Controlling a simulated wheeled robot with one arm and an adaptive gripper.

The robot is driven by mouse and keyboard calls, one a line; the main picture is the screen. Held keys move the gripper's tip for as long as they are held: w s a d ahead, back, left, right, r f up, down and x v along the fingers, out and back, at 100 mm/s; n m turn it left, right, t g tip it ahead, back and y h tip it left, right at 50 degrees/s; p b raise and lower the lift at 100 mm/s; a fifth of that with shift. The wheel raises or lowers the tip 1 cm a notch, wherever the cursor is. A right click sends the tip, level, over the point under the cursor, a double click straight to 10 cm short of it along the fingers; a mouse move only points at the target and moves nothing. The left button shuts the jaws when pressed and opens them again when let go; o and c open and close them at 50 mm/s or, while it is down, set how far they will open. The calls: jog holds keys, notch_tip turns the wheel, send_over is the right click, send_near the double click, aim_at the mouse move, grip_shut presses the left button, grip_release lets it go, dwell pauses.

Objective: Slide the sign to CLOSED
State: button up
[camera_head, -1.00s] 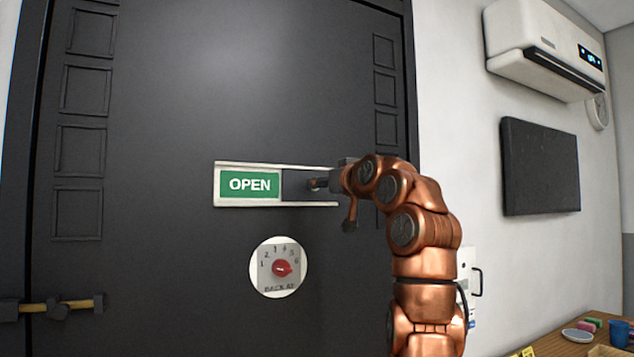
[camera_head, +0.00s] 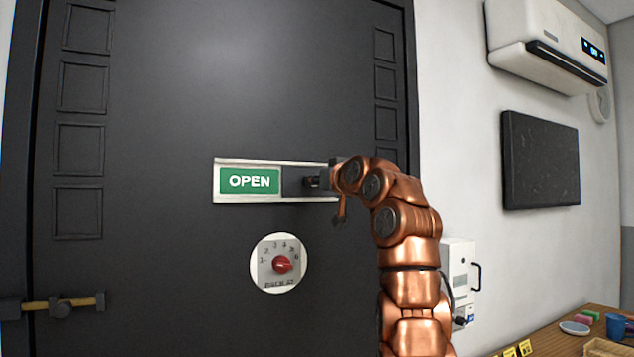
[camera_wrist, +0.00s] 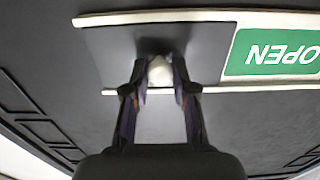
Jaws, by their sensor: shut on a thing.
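The sign (camera_head: 217,183) is a pale horizontal frame on the dark door. Its left part shows a green OPEN panel (camera_head: 250,181). A dark sliding cover (camera_head: 292,181) hides the right part. In the wrist view the sign appears upside down, with the OPEN panel (camera_wrist: 275,58) at the right and the cover (camera_wrist: 208,50) in the middle. My gripper (camera_head: 318,181) is at the right part of the sign. In the wrist view my gripper (camera_wrist: 160,82) is shut on the cover's small pale knob (camera_wrist: 159,70).
A round dial with a red knob (camera_head: 282,264) is below the sign on the door. A door bolt (camera_head: 62,306) is at the lower left. An air conditioner (camera_head: 548,45) and a dark board (camera_head: 540,160) are on the right wall. A table (camera_head: 545,343) stands at the lower right.

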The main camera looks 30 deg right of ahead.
aim_at(286, 182)
grip_shut()
jog(key=a+b, duration=0.1)
jog(key=a, duration=0.1)
jog(key=a+b, duration=0.1)
jog(key=a, duration=0.3)
jog(key=shift+w+a+f+b, duration=0.1)
jog(key=shift+w+a+b, duration=0.2)
jog(key=shift+b, duration=0.1)
jog(key=shift+w+a+b, duration=0.1)
jog(key=shift+a+b, duration=0.3)
jog(key=shift+a, duration=1)
jog(key=shift+w+a, duration=0.2)
jog(key=shift+a, duration=1.45)
jog(key=shift+w+a+b, duration=0.1)
jog(key=shift+a+b, duration=0.3)
jog(key=shift+a, duration=1.35)
